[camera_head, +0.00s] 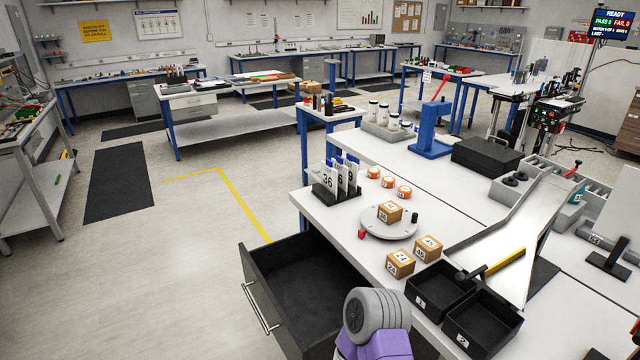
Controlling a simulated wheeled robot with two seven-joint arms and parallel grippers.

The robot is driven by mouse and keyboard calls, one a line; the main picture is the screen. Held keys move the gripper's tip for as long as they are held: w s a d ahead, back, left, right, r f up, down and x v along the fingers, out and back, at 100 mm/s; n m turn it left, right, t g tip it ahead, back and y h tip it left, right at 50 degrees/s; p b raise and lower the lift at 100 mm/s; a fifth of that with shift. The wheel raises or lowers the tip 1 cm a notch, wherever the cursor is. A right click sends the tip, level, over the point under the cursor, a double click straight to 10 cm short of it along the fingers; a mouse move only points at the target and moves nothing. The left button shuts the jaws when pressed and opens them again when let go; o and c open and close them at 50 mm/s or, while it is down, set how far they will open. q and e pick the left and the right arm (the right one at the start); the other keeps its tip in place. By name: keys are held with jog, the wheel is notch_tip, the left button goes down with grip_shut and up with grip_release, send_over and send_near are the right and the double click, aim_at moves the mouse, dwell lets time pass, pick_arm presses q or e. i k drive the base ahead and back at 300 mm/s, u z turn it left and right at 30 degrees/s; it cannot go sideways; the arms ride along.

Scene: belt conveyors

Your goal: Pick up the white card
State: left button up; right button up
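Three white cards with black numbers stand upright in a black holder (325,194) at the left part of the near white table. The front white card (328,179) reads 36. The other two, behind it to the right, are partly covered, with the digits 6 and 9 showing. Blue bits show at their top edges. No gripper touches the cards. A grey and purple part of my own arm shows at the bottom centre, over the open drawer's side. No gripper fingers of either arm are in view.
A black drawer (262,308) stands open below the table's left edge. A grey turntable (373,227) with a numbered box is beside the cards, near orange-topped items (388,182). Black bins (480,325), more boxes (401,262) and a sloped chute (520,230) lie to the right.

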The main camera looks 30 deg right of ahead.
aim_at(329, 175)
jog(key=u, duration=0.85)
jog(key=i, duration=1.6)
jog(key=z, duration=1.8)
